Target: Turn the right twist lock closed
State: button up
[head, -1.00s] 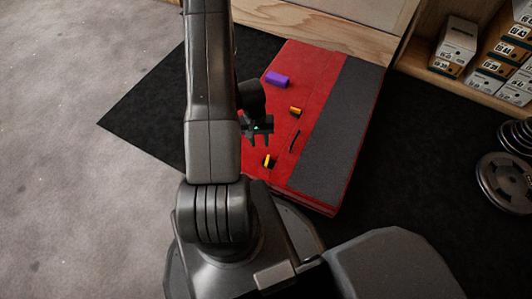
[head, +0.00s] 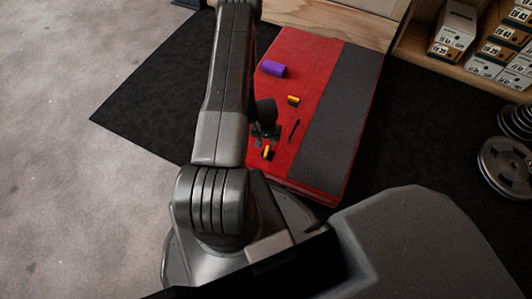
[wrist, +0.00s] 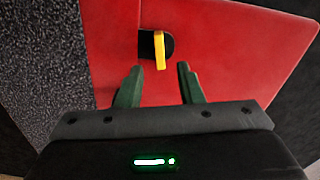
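Two small twist locks with yellow handles on black bases sit on a red pad (head: 310,65). The far lock (head: 294,100) is up and to the right in the head view; the near lock (head: 267,152) is close to the pad's front edge. My gripper (head: 264,141) is over the pad right by the near lock. In the wrist view my gripper (wrist: 158,85) is open and empty, its two green fingers apart. A yellow handle (wrist: 160,50) on a black base lies just beyond the fingertips, roughly between them, lengthwise up and down in the picture. No contact shows.
A purple block (head: 274,68) and a thin black piece (head: 294,130) lie on the pad. A grey strip (head: 335,110) runs along its right side. Shelves with boxes (head: 456,30) and weight plates (head: 505,165) stand at the right.

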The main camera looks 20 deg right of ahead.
aim_at(266, 152)
notch_tip(266, 152, down, 7)
jog(key=b, duration=0.3)
jog(key=shift+f, duration=0.15)
jog(key=shift+c, duration=0.4)
grip_shut()
